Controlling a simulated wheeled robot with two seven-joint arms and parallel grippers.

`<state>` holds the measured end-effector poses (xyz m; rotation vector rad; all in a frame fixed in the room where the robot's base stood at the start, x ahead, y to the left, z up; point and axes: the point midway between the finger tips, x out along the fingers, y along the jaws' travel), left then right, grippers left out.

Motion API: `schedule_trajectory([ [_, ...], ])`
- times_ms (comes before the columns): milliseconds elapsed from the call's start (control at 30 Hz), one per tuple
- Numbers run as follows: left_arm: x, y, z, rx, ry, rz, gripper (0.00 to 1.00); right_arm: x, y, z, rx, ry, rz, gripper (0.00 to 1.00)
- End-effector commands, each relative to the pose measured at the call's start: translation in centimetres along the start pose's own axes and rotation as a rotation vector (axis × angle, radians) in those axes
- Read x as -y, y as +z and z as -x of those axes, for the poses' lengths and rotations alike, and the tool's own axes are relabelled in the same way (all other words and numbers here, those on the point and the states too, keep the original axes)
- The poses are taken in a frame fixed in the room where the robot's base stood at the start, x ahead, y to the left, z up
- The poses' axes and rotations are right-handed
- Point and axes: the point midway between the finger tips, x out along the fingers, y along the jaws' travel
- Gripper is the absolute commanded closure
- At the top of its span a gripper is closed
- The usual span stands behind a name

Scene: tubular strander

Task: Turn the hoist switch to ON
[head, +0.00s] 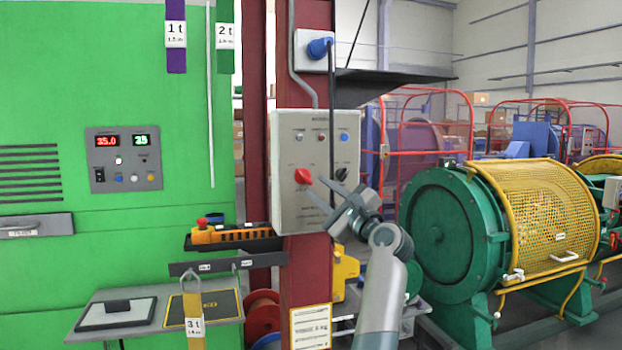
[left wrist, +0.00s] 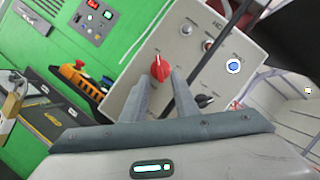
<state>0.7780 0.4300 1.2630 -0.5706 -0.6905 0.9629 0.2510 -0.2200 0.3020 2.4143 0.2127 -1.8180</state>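A grey control box (head: 287,212) is fixed to a dark red column. It carries a red rotary knob (head: 302,176) at lower left and a black rotary knob (head: 341,174) at lower right. Which knob is the hoist switch I cannot read from the labels. My left gripper (head: 328,197) is in front of the box, to the lower right of the red knob. In the left wrist view its fingers (left wrist: 163,80) are apart, with the red knob (left wrist: 160,66) in line with the gap between their tips. I cannot tell any contact. My right gripper is not in view.
A black cable (head: 332,100) hangs from a blue plug (head: 319,48) across the box's front, close to the gripper. A tray with a yellow pendant (head: 205,234) sticks out at left. The green strander drum (head: 440,225) with its yellow guard (head: 545,210) stands at right.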

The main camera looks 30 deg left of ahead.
Motion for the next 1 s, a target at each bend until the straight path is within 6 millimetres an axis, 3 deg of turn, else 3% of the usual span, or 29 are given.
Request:
schedule_trajectory([
  [100, 0.1, 0.2, -2.1, 0.001, 0.001, -0.001, 0.73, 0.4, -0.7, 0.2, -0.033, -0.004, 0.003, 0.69],
  [300, 0.1, 0.1, -4.2, 0.0, -0.001, 0.0, 0.73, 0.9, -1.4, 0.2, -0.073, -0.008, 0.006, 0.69],
  [733, 0.0, 0.0, -4.8, -0.001, -0.001, 0.0, 0.73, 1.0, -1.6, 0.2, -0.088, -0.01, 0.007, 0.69],
  [767, 0.0, 0.0, -4.8, -0.001, -0.001, 0.0, 0.75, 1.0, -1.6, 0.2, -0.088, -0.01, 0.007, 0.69],
  [867, 0.0, 0.0, -4.8, -0.001, 0.0, 0.0, 0.99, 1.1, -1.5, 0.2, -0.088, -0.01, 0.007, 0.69],
  [1000, 0.0, 0.0, -4.8, 0.0, 0.0, 0.0, 1.0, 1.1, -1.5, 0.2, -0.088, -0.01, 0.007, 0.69],
])
